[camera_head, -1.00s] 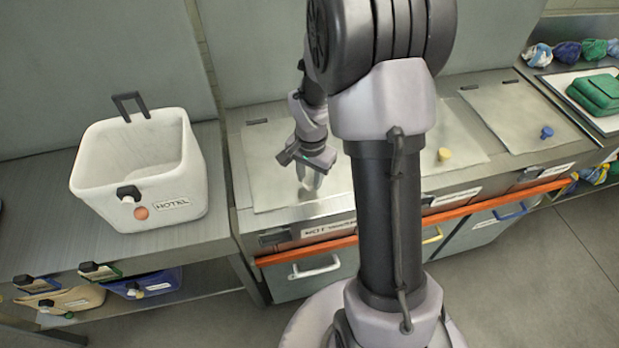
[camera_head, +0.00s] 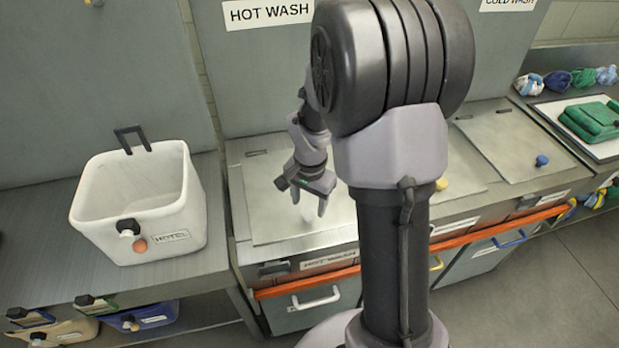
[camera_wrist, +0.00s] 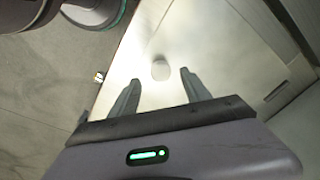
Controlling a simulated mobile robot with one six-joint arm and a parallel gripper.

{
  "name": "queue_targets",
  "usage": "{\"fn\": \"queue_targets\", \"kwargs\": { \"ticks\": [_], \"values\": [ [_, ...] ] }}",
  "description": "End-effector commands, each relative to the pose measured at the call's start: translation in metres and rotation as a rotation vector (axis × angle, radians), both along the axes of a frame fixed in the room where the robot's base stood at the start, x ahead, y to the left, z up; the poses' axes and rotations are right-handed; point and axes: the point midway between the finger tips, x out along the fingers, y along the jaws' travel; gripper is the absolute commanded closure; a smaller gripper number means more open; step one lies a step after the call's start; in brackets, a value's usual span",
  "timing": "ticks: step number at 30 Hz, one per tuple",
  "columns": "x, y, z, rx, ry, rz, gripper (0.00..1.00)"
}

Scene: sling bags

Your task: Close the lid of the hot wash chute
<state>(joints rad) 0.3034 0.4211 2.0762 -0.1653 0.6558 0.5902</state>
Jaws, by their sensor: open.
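The hot wash chute lid (camera_head: 262,208) is a flat pale metal panel. My gripper (camera_head: 309,204) is over the front part of the lid, fingers pointing down, open and empty. In the wrist view the knob (camera_wrist: 160,70) shows just beyond and between the two fingertips (camera_wrist: 160,78), with the lid (camera_wrist: 205,38) behind it. I cannot tell how far the fingertips are above the lid.
A white HOTEL bin (camera_head: 135,215) stands on the left counter. An orange rail (camera_head: 470,240) runs along the counter front, above a drawer handle (camera_head: 315,300). Lids with yellow (camera_head: 441,184) and blue knobs (camera_head: 542,161) lie to the right. A green bag (camera_head: 592,120) lies far right.

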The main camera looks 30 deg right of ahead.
Motion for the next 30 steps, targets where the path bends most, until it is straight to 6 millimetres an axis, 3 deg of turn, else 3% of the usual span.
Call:
{"fn": "queue_targets", "kwargs": {
  "ticks": [1, 6, 12, 16, 30],
  "values": [
    [0.0, 0.0, 0.024, -0.001, -0.005, -0.001, 0.44],
    [-0.005, 0.002, 0.081, 0.0, -0.004, -0.001, 0.44],
    [-0.009, 0.003, 0.123, 0.0, -0.001, -0.001, 0.44],
    [-0.011, 0.003, 0.132, 0.0, 0.0, -0.001, 0.44],
    [-0.012, 0.007, 0.135, 0.0, -0.01, 0.012, 0.44]
  ]
}}
